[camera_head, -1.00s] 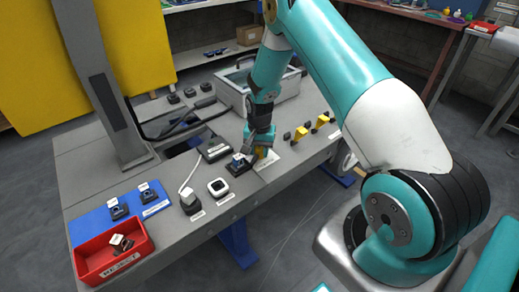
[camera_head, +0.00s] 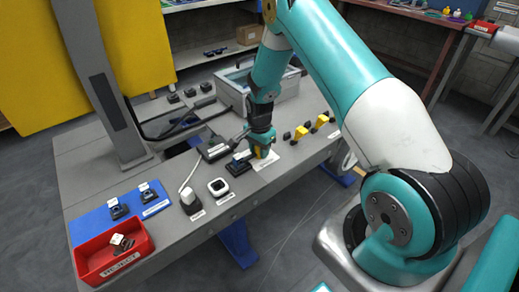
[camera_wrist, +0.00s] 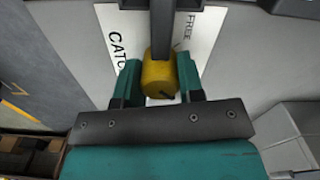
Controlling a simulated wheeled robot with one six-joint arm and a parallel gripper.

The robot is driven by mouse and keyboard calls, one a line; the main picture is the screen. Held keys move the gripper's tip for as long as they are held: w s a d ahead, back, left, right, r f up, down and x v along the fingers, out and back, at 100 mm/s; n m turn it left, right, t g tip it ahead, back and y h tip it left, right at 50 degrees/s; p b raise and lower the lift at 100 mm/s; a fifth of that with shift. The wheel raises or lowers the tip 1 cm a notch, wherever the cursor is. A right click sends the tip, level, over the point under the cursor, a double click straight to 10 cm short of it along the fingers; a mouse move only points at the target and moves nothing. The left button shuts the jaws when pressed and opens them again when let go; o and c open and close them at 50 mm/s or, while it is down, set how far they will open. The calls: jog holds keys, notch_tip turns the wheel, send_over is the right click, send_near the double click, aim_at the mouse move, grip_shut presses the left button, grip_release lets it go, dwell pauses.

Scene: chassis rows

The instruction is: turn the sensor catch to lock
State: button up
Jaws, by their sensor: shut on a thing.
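The sensor catch is a yellow round knob (camera_wrist: 158,74) with a dark bar running from it toward the top of the wrist view. It sits on a white plate (camera_wrist: 205,35) printed "CATCH" on the left and "FREE" at upper right. My gripper (camera_wrist: 158,82) is shut on the knob, one teal finger on each side. In the head view my gripper (camera_head: 262,148) is low over the bench, with the yellow catch (camera_head: 261,154) partly hidden under it.
A dark sensor block (camera_head: 238,165) lies just left of the catch. Other yellow catches (camera_head: 302,132) stand to the right along the bench.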

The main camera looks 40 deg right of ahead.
jog(key=o, duration=0.9)
notch_tip(320, 180, up, 18)
jog(key=shift+f, duration=0.25)
dwell(0.3)
jog(key=s+a+r+n+y+p, duration=0.1)
jog(key=s+a+r+n+p, duration=0.1)
jog(key=s+a+r+n, duration=0.4)
jog(key=s+a+r+n+y+p, duration=0.1)
jog(key=s+a+r+n+p, duration=0.2)
jog(key=a+r, duration=0.6)
jog(key=s+a+r+n, duration=0.2)
jog(key=s+a+n, duration=0.1)
jog(key=s, duration=0.3)
jog(key=s+a+r+n+y+p, duration=0.1)
jog(key=s+a+r+n, duration=0.2)
jog(key=s+n, duration=0.3)
jog(key=s+a+r+n+y+p, duration=0.1)
jog(key=s+a+r+n, duration=0.2)
jog(key=s, duration=0.4)
jog(key=shift+s+a+n, duration=0.15)
jog(key=shift+n, duration=0.55)
